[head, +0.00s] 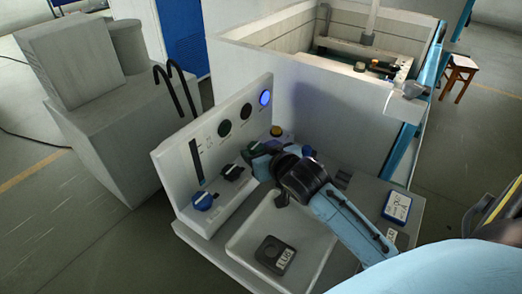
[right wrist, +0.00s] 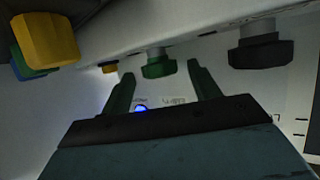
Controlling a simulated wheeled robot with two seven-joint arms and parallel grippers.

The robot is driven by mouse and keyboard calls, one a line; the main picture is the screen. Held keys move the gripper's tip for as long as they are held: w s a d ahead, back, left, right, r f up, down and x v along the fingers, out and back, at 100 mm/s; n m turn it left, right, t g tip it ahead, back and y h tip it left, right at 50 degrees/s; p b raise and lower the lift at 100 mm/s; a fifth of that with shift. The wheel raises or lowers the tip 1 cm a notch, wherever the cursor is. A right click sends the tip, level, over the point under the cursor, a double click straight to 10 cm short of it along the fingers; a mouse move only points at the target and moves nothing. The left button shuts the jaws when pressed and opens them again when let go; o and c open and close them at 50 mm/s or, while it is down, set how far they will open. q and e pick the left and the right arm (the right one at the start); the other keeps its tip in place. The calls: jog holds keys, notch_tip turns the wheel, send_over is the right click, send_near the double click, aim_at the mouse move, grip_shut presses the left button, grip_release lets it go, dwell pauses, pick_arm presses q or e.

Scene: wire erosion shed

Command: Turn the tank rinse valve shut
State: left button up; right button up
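A row of valve knobs sits on the ledge of a pale control panel (head: 165,165). In the head view I see a blue knob (head: 203,200), a black knob (head: 232,172), a green knob (head: 250,149) and a yellow knob (head: 276,131). I cannot read which is the tank rinse valve. My right gripper (head: 262,163) is at the green knob and partly covers it. In the right wrist view my right gripper (right wrist: 162,85) is open, its fingers apart on either side of the green knob (right wrist: 159,67), with gaps showing. My left gripper is not in view.
The black knob (right wrist: 260,52) and yellow knob (right wrist: 45,40) flank the green one closely. A blue lamp (head: 265,97) glows on the panel. A tray holding a dark labelled block (head: 274,254) lies below. A large open tank (head: 285,80) stands behind.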

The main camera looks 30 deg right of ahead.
jog(key=shift+s, duration=0.1)
jog(key=p+v, duration=0.3)
jog(key=v, duration=1)
jog(key=shift+s, duration=0.15)
